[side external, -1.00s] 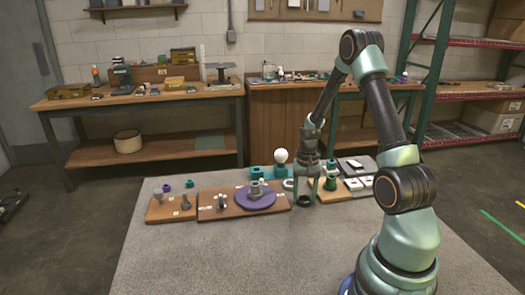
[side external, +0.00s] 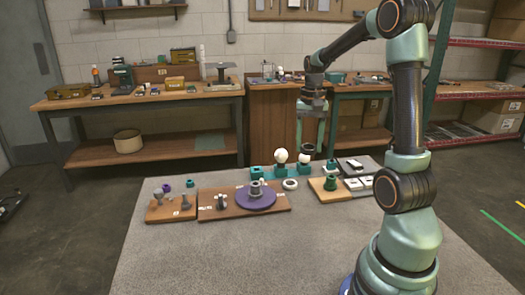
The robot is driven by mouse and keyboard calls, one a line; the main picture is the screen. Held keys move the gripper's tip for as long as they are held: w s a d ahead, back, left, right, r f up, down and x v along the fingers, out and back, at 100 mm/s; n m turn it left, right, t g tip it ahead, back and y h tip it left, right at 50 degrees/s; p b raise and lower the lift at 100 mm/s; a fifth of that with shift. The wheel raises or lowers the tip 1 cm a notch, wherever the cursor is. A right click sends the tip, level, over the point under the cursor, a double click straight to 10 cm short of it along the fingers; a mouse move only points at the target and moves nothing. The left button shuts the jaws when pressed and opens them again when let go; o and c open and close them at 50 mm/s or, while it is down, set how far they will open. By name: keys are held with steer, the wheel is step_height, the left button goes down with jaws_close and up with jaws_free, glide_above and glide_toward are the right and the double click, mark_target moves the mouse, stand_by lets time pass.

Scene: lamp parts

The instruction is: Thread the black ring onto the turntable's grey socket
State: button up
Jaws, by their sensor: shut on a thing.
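The black ring (side external: 308,148) is held at the lower end of my gripper (side external: 309,142), raised well above the grey table. My gripper points down and is shut on the ring. The purple turntable (side external: 243,203) lies on a brown wooden board at the left of the gripper and lower in the picture. The grey socket (side external: 256,188) stands upright at the turntable's middle, with nothing seen around it. The ring is apart from the socket, above and to its right in the picture.
White bulbs (side external: 281,156) stand in a teal holder (side external: 262,172) behind the turntable. A white ring (side external: 290,184) lies right of the turntable. A green part (side external: 330,183) sits on a small wooden board further right. The table's front (side external: 230,255) is clear.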

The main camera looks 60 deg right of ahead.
steer(key=r, duration=0.1)
steer(key=n, duration=0.5)
glide_above(256, 193)
step_height(256, 193, down, 6)
steer(key=f, duration=0.1)
steer(key=shift+w+d+f, duration=0.1)
steer(key=shift+d+f, duration=0.05)
steer(key=shift+f, duration=0.55)
steer(key=shift+w+d+f, duration=0.1)
steer(key=shift+w+f, duration=0.05)
steer(key=shift+f, duration=0.6)
steer(key=shift+w+d+f, duration=0.1)
steer(key=shift+d+f, duration=0.05)
steer(key=shift+f, duration=0.55)
steer(key=shift+f, duration=1.35)
steer(key=shift+f, duration=0.55)
steer(key=o, duration=0.4)
jaws_close()
